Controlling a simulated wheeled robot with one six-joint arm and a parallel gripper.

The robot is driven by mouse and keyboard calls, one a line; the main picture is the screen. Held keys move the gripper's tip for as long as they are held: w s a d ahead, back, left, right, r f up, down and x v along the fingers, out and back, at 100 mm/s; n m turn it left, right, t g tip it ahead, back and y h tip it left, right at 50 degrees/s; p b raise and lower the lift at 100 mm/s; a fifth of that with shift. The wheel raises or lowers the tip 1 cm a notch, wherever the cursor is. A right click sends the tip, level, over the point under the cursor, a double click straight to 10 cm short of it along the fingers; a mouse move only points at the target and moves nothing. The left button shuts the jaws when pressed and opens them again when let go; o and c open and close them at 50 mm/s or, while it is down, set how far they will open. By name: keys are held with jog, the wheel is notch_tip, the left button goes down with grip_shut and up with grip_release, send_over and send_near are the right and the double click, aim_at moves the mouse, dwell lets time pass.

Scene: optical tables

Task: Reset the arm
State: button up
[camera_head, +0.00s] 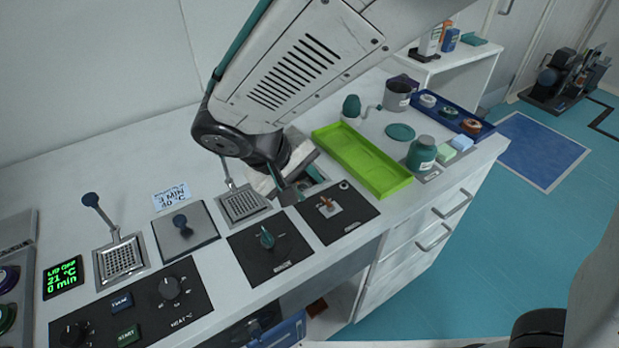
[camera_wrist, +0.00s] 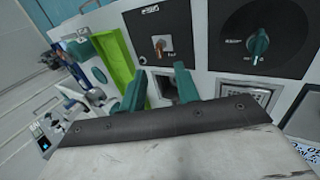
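My arm reaches in from the top of the head view. My gripper (camera_head: 302,187) hangs low over the worktop, beside the left end of the green tray (camera_head: 362,160) and behind the black panel with a small copper-coloured switch (camera_head: 329,205). In the wrist view, the two teal fingers of my gripper (camera_wrist: 160,87) stand apart with nothing seen between them. A recessed square in the worktop shows beyond the gap. The green tray also shows in the wrist view (camera_wrist: 115,56), left of the fingers. Whether the fingertips touch the worktop cannot be told.
Close by are a metal mesh basket (camera_head: 243,204) with a handle and a panel with a teal knob (camera_head: 267,238). A teal jar (camera_head: 421,153), a grey cup (camera_head: 397,95) and a blue tray (camera_head: 455,112) stand to the right.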

dwell(0.4)
jog(key=s+d+r+m+y, duration=0.1)
jog(key=s+d+r+m, duration=0.1)
jog(key=s+d, duration=0.3)
jog(key=s+d+r+m+g+y, duration=0.1)
jog(key=s+d+r, duration=0.3)
jog(key=d, duration=1)
jog(key=s+d+r+m+g+y, duration=0.1)
jog(key=s+d+r+m+y, duration=0.2)
jog(key=d, duration=0.6)
notch_tip(320, 180, up, 2)
jog(key=s, duration=0.2)
jog(key=shift+s+d+r+m, duration=0.2)
jog(key=shift+s+m, duration=0.1)
jog(key=shift+m, duration=0.1)
